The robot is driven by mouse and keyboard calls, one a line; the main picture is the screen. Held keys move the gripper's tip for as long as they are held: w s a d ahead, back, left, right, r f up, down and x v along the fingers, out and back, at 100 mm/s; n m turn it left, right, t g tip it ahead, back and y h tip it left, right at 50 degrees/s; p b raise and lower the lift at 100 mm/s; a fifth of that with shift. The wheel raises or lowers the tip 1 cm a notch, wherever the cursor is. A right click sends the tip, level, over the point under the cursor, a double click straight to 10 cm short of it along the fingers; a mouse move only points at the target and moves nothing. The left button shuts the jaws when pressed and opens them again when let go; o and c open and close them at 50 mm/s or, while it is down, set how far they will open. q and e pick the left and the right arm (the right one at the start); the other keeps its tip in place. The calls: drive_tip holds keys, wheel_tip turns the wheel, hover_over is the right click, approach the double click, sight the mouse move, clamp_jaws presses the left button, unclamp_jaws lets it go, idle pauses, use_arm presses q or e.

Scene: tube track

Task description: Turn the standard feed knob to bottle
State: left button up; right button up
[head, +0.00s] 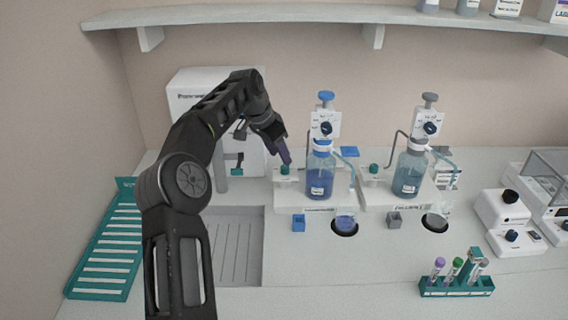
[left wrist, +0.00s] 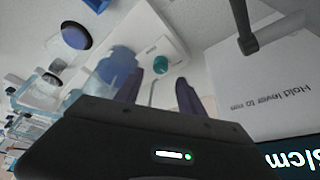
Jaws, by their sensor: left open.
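A teal-green knob (head: 285,169) stands on the white base of the left dispenser station, left of its blue-liquid bottle (head: 320,180). It also shows in the left wrist view (left wrist: 116,64), just beyond my fingers. A dark blue knob (head: 326,128) sits on the white plate above that bottle. Which of them is the standard feed knob cannot be read. My left gripper (head: 284,158) is open, its purple fingers pointing down close above the green knob. Contact with it cannot be told. My right gripper is not in view.
A second station with a grey-capped bottle (head: 409,175) and its own green knob (head: 374,168) stands to the right. A white machine (head: 188,88) stands behind my left arm. A tube rack (head: 456,288) is at the front right.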

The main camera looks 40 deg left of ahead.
sight(284, 167)
use_arm(q)
drive_tip(key=shift+p+x, duration=0.45)
drive_tip(key=shift+x, duration=2.3)
drive_tip(key=shift+s, duration=0.1)
clamp_jaws()
